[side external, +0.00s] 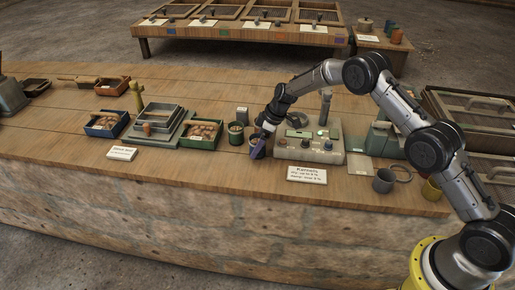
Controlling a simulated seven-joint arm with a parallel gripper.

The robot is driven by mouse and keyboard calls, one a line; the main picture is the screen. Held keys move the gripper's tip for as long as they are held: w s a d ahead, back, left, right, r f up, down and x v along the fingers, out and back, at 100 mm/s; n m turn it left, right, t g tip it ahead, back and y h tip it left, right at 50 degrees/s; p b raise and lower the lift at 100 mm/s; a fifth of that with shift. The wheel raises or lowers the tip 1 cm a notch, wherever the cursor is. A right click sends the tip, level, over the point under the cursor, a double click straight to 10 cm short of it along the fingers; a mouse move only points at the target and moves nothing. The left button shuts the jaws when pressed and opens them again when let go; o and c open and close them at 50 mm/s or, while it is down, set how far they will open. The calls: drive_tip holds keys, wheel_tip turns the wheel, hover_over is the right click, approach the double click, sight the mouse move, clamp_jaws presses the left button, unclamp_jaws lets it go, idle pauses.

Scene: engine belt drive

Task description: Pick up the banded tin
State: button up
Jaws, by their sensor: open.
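My gripper (262,135) points down and left at the front tin (257,150), a small dark cup-like tin left of the control box. The jaws are open, with a finger over or beside the tin's rim; I cannot tell whether it touches. A second tin (236,136), greenish with pale contents, stands just left of it. The bands are too small to make out, so I cannot tell for sure which one is the banded tin. The gripper hides part of the front tin.
The control box (310,148) with knobs stands close on the right. Trays of brown pieces (203,132) and a stepped grey frame (160,123) lie left. A "Kernels" card (307,174) lies in front.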

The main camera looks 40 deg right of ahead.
drive_tip(key=shift+c, duration=0.3)
clamp_jaws()
drive_tip(key=shift+r, duration=0.2)
